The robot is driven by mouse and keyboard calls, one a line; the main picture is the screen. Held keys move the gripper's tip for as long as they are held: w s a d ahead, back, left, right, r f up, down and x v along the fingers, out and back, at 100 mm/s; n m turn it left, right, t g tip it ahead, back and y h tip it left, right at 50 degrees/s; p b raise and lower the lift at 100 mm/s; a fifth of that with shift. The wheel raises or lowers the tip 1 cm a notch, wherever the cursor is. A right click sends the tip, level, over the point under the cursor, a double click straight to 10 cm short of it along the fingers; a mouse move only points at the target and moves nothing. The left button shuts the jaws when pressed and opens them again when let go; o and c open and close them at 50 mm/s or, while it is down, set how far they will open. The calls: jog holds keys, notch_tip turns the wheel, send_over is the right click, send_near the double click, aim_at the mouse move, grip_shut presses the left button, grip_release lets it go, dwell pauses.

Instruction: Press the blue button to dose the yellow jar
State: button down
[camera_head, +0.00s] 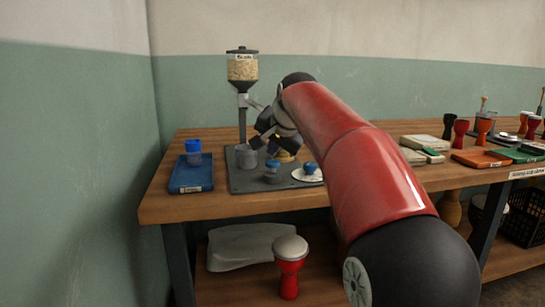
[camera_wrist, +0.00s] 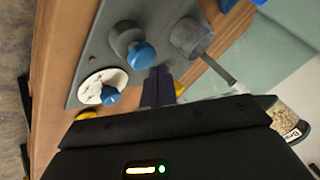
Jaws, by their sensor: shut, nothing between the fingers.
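A blue button (camera_head: 272,164) sits on a round grey base on the dark grey station plate. It also shows in the wrist view (camera_wrist: 143,55). A second blue knob (camera_head: 309,167) stands on a white dial (camera_head: 299,175) to its right. My gripper (camera_wrist: 158,72) is shut and empty, its fingertips close to the first blue button in the wrist view; contact cannot be told. In the head view my gripper (camera_head: 271,147) is above and behind that button. A yellow object (camera_head: 285,156), perhaps the yellow jar, is mostly hidden behind my gripper.
A grey cup (camera_head: 246,156) stands below the bead hopper (camera_head: 242,68) on its post. A blue tray (camera_head: 191,177) with a blue-topped container (camera_head: 193,150) is at the left. Trays and small drums fill the right side of the table.

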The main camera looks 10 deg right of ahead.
jog(key=shift+r, duration=0.15)
notch_tip(320, 180, up, 5)
jog(key=p, duration=0.5)
dwell(0.6)
jog(key=n+g, duration=0.1)
jog(key=n, duration=0.1)
send_near(274, 163)
jog(key=s+a+f, duration=0.1)
jog(key=s, duration=0.3)
jog(key=s+f+n+g, duration=0.1)
jog(key=s+f+n, duration=0.2)
jog(key=s+f, duration=0.7)
jog(key=s+f+n+g+h, duration=0.1)
jog(key=s+f+n, duration=0.1)
jog(key=s+f, duration=0.8)
jog(key=s, duration=0.6)
jog(key=shift+f+n+g, duration=0.15)
jog(key=shift+n+g, duration=0.15)
jog(key=shift+n, duration=0.1)
